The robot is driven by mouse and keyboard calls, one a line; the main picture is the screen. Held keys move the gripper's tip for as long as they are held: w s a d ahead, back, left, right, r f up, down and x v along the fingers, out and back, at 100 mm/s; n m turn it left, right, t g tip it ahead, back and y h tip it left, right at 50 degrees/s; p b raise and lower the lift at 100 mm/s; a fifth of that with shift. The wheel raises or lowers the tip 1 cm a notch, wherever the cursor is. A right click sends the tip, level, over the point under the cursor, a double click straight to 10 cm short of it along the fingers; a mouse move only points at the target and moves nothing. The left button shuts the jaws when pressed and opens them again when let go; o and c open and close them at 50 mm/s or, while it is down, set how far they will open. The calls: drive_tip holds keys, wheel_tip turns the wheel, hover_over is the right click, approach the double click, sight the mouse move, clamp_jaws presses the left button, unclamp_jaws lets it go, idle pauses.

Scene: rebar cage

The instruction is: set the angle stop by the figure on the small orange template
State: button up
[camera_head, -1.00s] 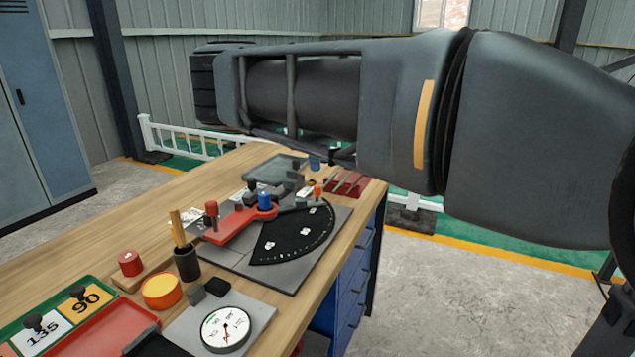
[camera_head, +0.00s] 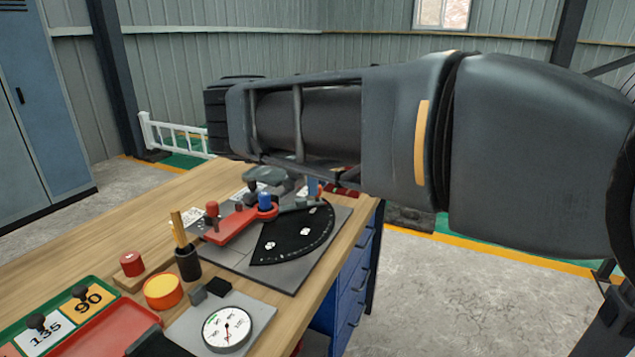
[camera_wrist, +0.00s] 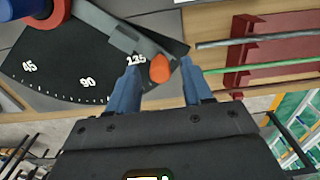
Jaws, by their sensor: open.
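The small orange template (camera_head: 88,298) reads 90 and sits in the green tray at the lower left of the head view, next to a white template (camera_head: 43,331) reading 135. The angle stop has a black fan-shaped scale (camera_head: 290,240) with a red arm (camera_head: 228,226) and blue knob (camera_head: 264,200) at its pivot. In the wrist view its grey bar (camera_wrist: 115,32) lies near the 135 mark and ends by an orange knob (camera_wrist: 160,69). My gripper (camera_wrist: 160,65) is open, its blue fingers on either side of that knob; contact cannot be told.
Red racks with rods (camera_wrist: 265,47) lie just right of my fingers in the wrist view. A pencil cup (camera_head: 188,263), an orange-topped round tin (camera_head: 162,291), a dial gauge (camera_head: 226,329) and a red tray (camera_head: 105,330) stand on the near part of the bench.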

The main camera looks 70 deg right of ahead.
clamp_jaws()
idle(0.4)
drive_tip(key=shift+s+a, duration=0.1)
drive_tip(key=shift+s+a+r+m+p, duration=0.1)
drive_tip(key=shift+s+a+m+p, duration=0.25)
drive_tip(key=shift+s+a+m, duration=0.25)
drive_tip(key=a+m, duration=0.2)
drive_tip(key=a, duration=0.1)
drive_tip(key=s+a+m, duration=0.1)
drive_tip(key=a+m, duration=0.1)
drive_tip(key=a, duration=0.1)
drive_tip(key=s+a+m+b, duration=0.1)
drive_tip(key=a+m, duration=0.2)
drive_tip(key=shift+s+f, duration=0.15)
drive_tip(key=shift+f, duration=0.05)
drive_tip(key=w+a+m+b, duration=0.1)
drive_tip(key=a+m+b, duration=0.1)
drive_tip(key=a, duration=0.1)
drive_tip(key=w+a+m+b, duration=0.1)
drive_tip(key=a+m+b, duration=0.1)
drive_tip(key=a+m, duration=0.1)
drive_tip(key=w+a+m+b, duration=0.1)
drive_tip(key=a+m+b, duration=0.1)
drive_tip(key=a, duration=0.1)
drive_tip(key=shift+w+m, duration=0.1)
drive_tip(key=shift+m, duration=0.3)
drive_tip(key=shift+w+a+r+m+b, duration=0.1)
drive_tip(key=shift+w+a+m+b, duration=0.5)
drive_tip(key=shift+w+a+m, duration=0.25)
